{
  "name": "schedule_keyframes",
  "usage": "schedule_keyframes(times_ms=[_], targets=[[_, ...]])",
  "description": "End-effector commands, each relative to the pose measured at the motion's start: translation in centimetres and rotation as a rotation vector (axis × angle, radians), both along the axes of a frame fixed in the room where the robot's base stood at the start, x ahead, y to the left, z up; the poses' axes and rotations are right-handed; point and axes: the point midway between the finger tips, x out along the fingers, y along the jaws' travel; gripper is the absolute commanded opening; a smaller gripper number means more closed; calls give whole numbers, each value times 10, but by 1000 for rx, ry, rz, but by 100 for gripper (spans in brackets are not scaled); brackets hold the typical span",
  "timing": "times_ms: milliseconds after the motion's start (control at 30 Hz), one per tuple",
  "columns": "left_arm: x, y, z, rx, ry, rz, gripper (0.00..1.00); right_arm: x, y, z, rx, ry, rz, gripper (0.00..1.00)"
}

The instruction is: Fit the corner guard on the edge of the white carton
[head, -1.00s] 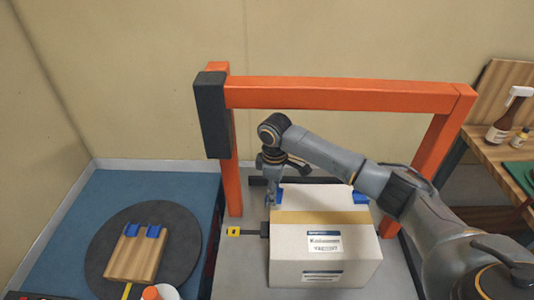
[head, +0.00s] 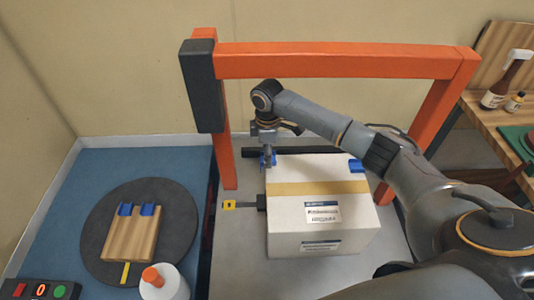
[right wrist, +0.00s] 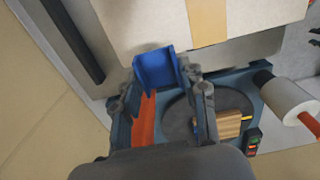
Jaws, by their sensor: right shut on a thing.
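The white carton (head: 315,238), with a tan tape strip and labels, stands on the grey surface under the orange frame. My right gripper (head: 268,161) is at the carton's far left corner, shut on a blue corner guard. In the right wrist view, this blue corner guard (right wrist: 155,68) is a channel-shaped piece held at the fingertips, close to the carton's edge (right wrist: 130,22). I cannot tell whether it touches the carton. Another blue guard (head: 356,166) sits on the carton's far right edge. My left gripper is out of view.
Two blue guards (head: 125,209) lie on a wooden board (head: 130,238) on the dark turntable (head: 95,225) at left. The orange frame (head: 330,60) spans behind the carton. A black bar (head: 310,150) lies behind it.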

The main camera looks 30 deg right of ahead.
Motion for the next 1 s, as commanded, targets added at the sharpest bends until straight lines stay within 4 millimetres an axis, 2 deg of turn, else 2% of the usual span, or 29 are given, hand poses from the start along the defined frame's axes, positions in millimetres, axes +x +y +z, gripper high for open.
schedule_keyframes(times_ms=[33,467,567,1000], targets=[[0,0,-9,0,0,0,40,0,0,-8,0,-1,0,21],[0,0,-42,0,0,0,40,-1,-2,-39,-1,-2,0,21],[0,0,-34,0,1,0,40,-1,-3,-39,1,0,-1,21],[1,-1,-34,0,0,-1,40,-2,-4,-44,0,0,-1,21]])
